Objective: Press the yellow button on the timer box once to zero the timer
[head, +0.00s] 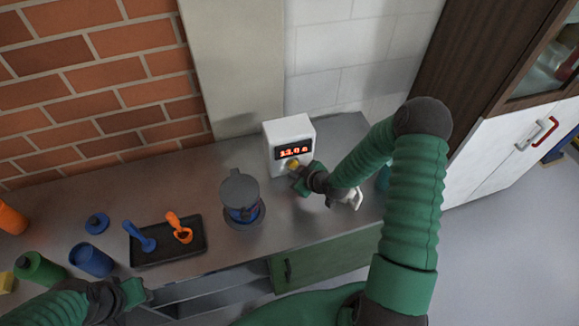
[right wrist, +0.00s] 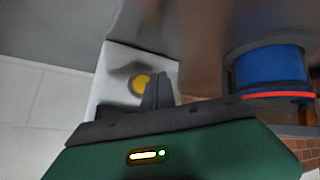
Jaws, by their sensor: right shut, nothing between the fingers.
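The white timer box (head: 289,137) stands at the back of the counter with a lit red display (head: 293,151). Its yellow button (head: 293,163) is on the front, below the display, partly hidden by my right gripper. In the right wrist view the box (right wrist: 108,82) and the round yellow button (right wrist: 140,84) show just beyond the fingers. My right gripper (head: 299,178) is shut and empty, with its tip in front of the button. I cannot tell whether it touches the button. My left gripper (head: 136,292) is low at the left, over the counter's front edge, its fingers unclear.
A blue and dark roller device (head: 240,197) stands left of the box; its blue drum (right wrist: 270,70) shows in the right wrist view. A black tray (head: 168,250) holds a blue tool and an orange tool (head: 178,227). Several containers stand at the left. A white-handled item (head: 355,199) lies right.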

